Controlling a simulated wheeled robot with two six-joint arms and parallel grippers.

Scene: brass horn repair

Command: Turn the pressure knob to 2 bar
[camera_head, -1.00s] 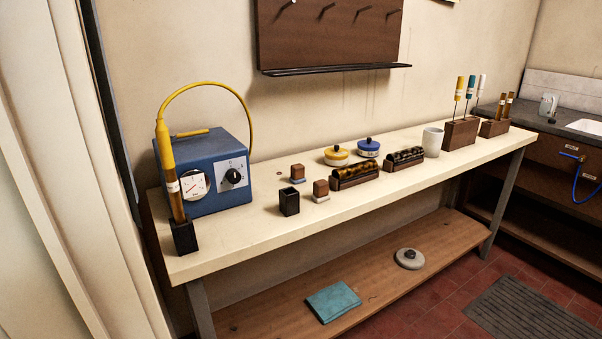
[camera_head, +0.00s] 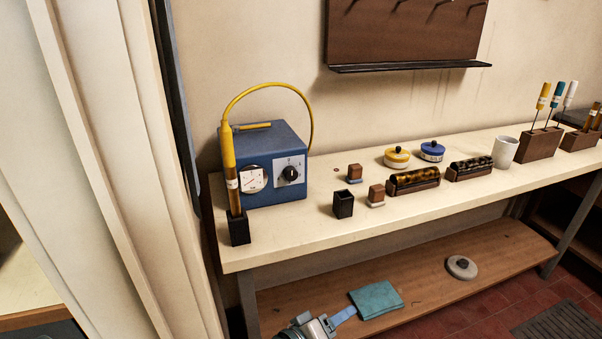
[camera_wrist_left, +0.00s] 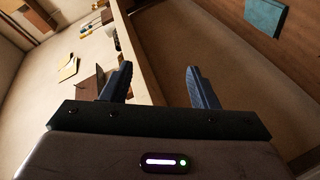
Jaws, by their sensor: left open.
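The pressure knob (camera_head: 291,174) is a black dial on a white plate on the front of a blue box (camera_head: 245,145). The box stands at the left end of the bench. Left of the knob is a round white gauge (camera_head: 253,180) with a needle; its reading is too small to tell. My left gripper (camera_head: 344,316) shows at the bottom of the head view, low in front of the bench and well apart from the knob. In the left wrist view its two dark fingers (camera_wrist_left: 160,80) are spread with nothing between them. My right gripper is not in view.
A yellow-handled tool in a black holder (camera_head: 239,228) stands left of the gauge, with a yellow hose arching over the box. A black cup (camera_head: 343,204) and small blocks sit to the right. A teal cloth (camera_head: 376,299) lies on the lower shelf (camera_head: 420,284).

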